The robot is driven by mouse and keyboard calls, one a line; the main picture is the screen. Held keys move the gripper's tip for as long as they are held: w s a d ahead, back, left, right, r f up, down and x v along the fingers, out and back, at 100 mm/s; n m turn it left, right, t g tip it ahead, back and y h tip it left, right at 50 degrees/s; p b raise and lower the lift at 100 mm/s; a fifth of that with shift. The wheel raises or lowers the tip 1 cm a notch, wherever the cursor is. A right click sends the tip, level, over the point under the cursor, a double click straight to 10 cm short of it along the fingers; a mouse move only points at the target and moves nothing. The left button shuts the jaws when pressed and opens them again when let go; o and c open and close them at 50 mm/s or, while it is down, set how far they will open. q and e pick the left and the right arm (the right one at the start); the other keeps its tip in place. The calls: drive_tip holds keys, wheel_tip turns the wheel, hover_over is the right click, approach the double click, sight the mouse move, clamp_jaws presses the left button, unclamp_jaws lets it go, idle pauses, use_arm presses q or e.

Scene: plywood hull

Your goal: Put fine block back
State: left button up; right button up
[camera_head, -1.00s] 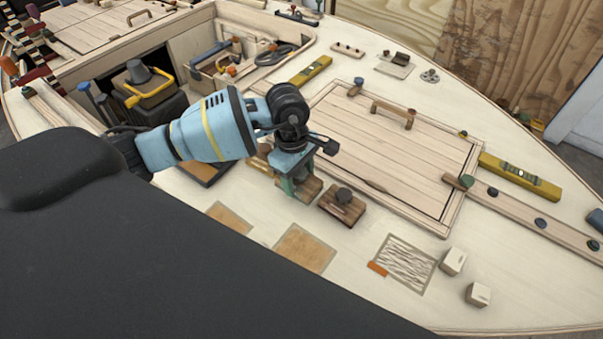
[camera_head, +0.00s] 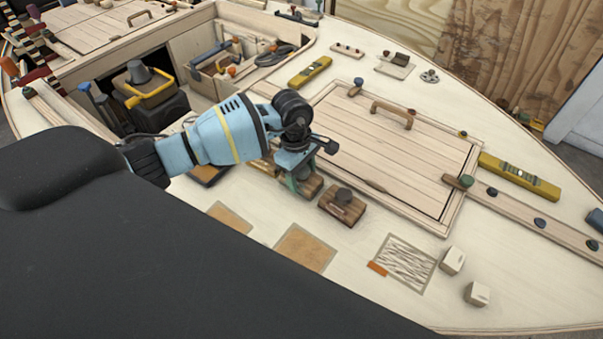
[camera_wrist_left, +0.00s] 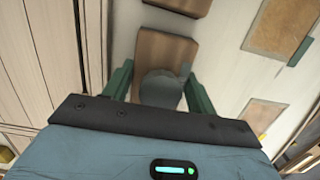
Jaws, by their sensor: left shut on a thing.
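A brown wooden block (camera_head: 311,187) with a grey knob is on the pale deck beside the hatch. My left gripper (camera_head: 302,180) is over it, its green fingers around the knob. In the left wrist view my left gripper (camera_wrist_left: 160,92) is shut on this block (camera_wrist_left: 163,52), one finger on either side of the knob. A second knobbed block (camera_head: 341,205) sits close by to the right, apart from it. Part of another block (camera_head: 265,163) shows behind my gripper. I cannot tell by any label which block is the fine one. My right gripper is not in view.
Two tan patches (camera_head: 228,217) and (camera_head: 305,248) and a scratched patch (camera_head: 405,263) lie in front. Two pale cubes (camera_head: 453,261) and (camera_head: 478,293) stand at the right. The raised hatch (camera_head: 400,150) borders the blocks behind.

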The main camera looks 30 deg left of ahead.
use_arm(q)
drive_tip(key=shift+f, duration=0.2)
drive_tip(key=o, duration=1.3)
drive_tip(key=r, duration=0.4)
drive_tip(key=a+r, duration=0.1)
drive_tip(key=r, duration=0.7)
drive_tip(key=shift+w+a+r, duration=0.1)
drive_tip(key=shift+a+r, duration=0.1)
drive_tip(key=shift+a, duration=0.1)
